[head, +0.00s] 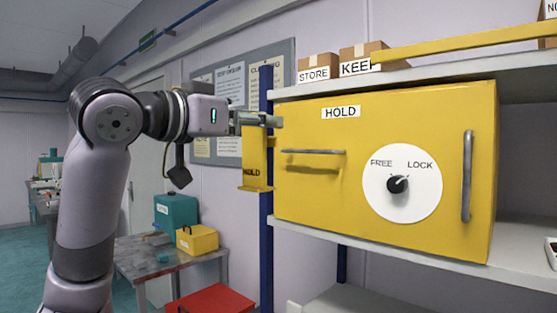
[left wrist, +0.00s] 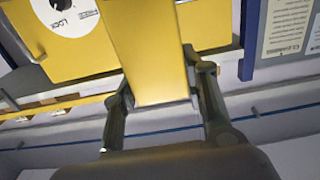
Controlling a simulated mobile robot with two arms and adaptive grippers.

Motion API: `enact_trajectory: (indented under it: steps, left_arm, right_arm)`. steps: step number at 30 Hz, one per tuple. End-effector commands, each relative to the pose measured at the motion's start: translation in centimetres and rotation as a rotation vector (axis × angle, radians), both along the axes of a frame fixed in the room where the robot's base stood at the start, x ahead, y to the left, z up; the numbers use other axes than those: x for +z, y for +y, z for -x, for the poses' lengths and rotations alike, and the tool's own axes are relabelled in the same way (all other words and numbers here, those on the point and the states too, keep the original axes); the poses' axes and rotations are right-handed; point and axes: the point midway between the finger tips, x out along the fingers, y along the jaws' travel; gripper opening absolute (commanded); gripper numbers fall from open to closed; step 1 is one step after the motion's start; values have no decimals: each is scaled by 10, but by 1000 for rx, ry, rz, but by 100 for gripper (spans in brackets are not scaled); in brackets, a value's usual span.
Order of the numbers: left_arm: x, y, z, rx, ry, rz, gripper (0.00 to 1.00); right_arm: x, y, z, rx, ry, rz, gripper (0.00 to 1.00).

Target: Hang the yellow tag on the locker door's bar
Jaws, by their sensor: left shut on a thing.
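The yellow tag (head: 256,160), with HOLD on it and a lip at its bottom, hangs down from my left gripper (head: 263,119). The gripper is shut on its top end. In the left wrist view the tag (left wrist: 148,55) runs up between the two fingers. The yellow locker (head: 330,205) stands on a shelf to the right. Its door has a grey horizontal bar (head: 313,152) at upper left. The tag is left of this bar, beside the locker's left edge, and looks apart from the bar. My right gripper is not in view.
The door carries a FREE/LOCK dial (head: 425,200) and a vertical handle (head: 467,175). A blue post (head: 266,225) stands behind the tag. Boxes (head: 318,65) and a long yellow strip (head: 465,44) are above. A low table (head: 145,262) holds a yellow box (head: 198,240).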

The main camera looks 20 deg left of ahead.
Motion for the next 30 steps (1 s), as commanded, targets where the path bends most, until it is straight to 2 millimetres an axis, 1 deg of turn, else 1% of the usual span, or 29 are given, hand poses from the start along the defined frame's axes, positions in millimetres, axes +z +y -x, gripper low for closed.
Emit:
enact_trajectory:
  steps: [1,3,8,30]
  left_arm:
    - [4,2,4,1,-3,1,0]
    - [7,2,6,1,-1,1,0]
    - [8,1,1,1,1,2,0]
    - [8,-20,-54,0,-1,1,0]
  right_arm:
    - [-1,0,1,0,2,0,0]
    - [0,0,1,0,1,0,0]
    - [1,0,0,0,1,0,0]
    - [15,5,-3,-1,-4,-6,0]
